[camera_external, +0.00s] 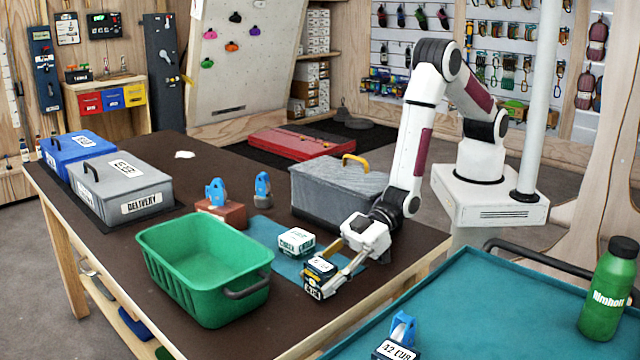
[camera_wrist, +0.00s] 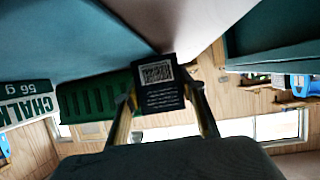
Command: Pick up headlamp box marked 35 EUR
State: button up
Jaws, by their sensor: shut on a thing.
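A small dark box (camera_external: 318,268) with a white label on top sits between the fingers of my gripper (camera_external: 331,267) at the front of the brown table. Its price tag is too small to read with certainty. In the wrist view the dark box (camera_wrist: 160,86) shows a face with a QR code and small white print. My gripper (camera_wrist: 160,104) is shut on it, with a finger on either side. I cannot tell whether the box still touches the surface below.
A white and green chalk box (camera_external: 295,242) lies close by on the blue mat (camera_external: 262,232). An open green bin (camera_external: 205,270) stands to the left. A grey lidded box (camera_external: 340,190) stands behind. A teal trolley (camera_external: 480,300) with a green bottle (camera_external: 608,292) is at right.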

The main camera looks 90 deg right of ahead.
aim_at(322, 264)
jog(key=shift+r, duration=0.15)
jog(key=shift+r, duration=4.85)
jog(key=shift+w+a+r, duration=0.1)
